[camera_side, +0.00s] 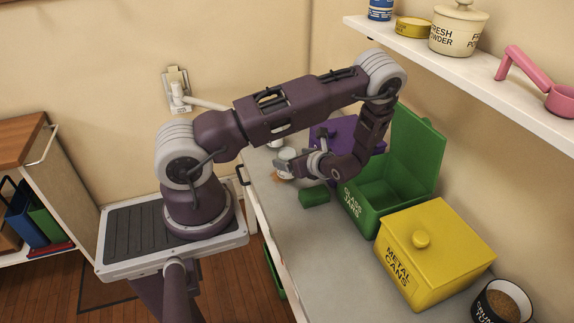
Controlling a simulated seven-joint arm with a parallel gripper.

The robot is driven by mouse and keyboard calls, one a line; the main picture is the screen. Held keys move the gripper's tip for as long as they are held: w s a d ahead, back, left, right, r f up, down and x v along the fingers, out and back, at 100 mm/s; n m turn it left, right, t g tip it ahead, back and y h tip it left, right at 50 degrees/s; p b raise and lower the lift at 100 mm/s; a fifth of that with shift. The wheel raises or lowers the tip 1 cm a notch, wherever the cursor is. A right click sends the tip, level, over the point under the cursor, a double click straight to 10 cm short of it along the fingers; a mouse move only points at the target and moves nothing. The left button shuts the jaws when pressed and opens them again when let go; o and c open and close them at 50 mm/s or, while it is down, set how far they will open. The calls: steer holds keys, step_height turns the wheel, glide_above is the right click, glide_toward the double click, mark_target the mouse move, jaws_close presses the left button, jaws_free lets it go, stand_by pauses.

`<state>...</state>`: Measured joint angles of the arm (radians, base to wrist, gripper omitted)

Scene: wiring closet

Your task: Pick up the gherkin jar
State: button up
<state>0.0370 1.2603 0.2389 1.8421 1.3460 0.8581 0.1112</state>
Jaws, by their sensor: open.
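My gripper (289,166) is at the end of the arm, low over the left part of the grey counter, and is open. A small jar-like thing with a pale top (287,154) shows right at the fingers, partly covered by them; I cannot tell whether they touch it. Its label is too small to read, so I cannot confirm that it is the gherkin jar. Another small pale-topped item (275,143) stands just behind, partly hidden by my arm.
A small green block-like object (314,197) lies in front of the open green "GLASS JARS" bin (367,212). A purple bin (328,131) is behind my wrist. A shelf (480,75) hangs above.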

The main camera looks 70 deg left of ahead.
steer(key=x, duration=0.4)
steer(key=shift+a+r, duration=0.1)
steer(key=shift+a, duration=0.15)
steer(key=c, duration=1.6)
